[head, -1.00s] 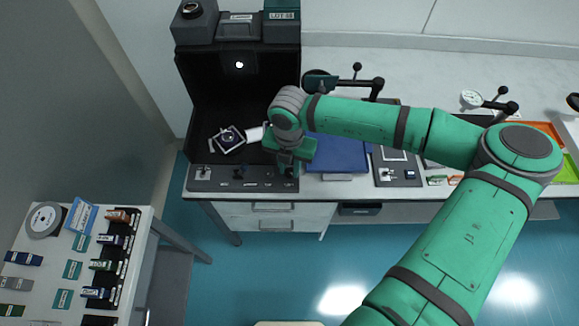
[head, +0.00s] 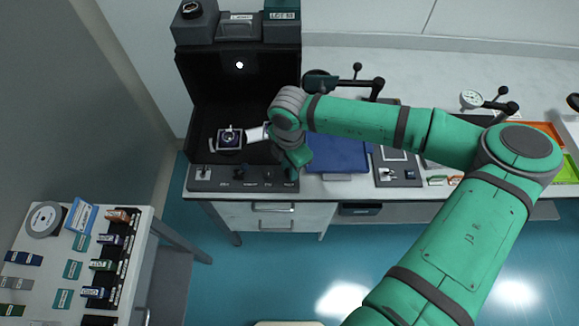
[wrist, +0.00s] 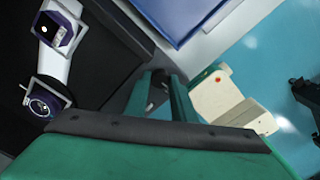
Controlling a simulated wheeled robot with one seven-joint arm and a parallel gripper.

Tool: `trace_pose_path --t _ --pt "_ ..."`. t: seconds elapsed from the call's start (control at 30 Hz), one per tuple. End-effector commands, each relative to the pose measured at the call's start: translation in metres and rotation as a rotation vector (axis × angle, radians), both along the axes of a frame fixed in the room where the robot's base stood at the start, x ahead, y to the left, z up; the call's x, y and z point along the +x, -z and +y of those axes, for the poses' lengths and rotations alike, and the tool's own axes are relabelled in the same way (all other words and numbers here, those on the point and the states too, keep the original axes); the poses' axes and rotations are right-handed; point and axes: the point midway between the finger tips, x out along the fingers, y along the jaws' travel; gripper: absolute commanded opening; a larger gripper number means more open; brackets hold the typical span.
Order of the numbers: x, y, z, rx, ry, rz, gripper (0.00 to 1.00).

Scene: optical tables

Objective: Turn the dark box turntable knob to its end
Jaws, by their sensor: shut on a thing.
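The dark box (head: 215,95) stands open at the left end of the bench. Inside, a square metal-framed piece with a dark round centre (head: 229,139) sits squarely to the view; it also shows in the wrist view (wrist: 46,103). A control strip (head: 222,186) runs along the box's front, with several small controls. My gripper (head: 291,175) points down at the strip's right end. Its green fingers (wrist: 158,98) are shut on the turntable knob there, which they mostly hide. My wrist is turned at an angle to the strip.
A blue panel (head: 338,153) lies just right of my gripper. Another small control plate (head: 397,175) is farther right. A side table (head: 35,262) with several labelled blocks stands at left. Open floor lies in front of the bench.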

Motion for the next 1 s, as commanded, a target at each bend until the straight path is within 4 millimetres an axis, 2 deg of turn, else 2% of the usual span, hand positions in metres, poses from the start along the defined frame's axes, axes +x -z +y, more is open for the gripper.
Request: trace_pose_path --t 0.43,0.47,0.5,0.53,0.83,1.0 --pt "0.0 -0.001 0.001 0.002 0.009 -0.001 0.01" --pt "0.0 -0.001 0.001 0.002 0.009 -0.001 0.28" --pt "0.0 -0.001 0.001 0.001 0.009 -0.002 0.37" --pt "0.0 -0.001 0.001 0.001 0.009 -0.001 0.42" --pt "0.0 -0.001 0.0 0.001 0.009 -0.001 0.42" --pt "0.001 -0.016 0.0 0.0 0.009 -0.004 0.42"
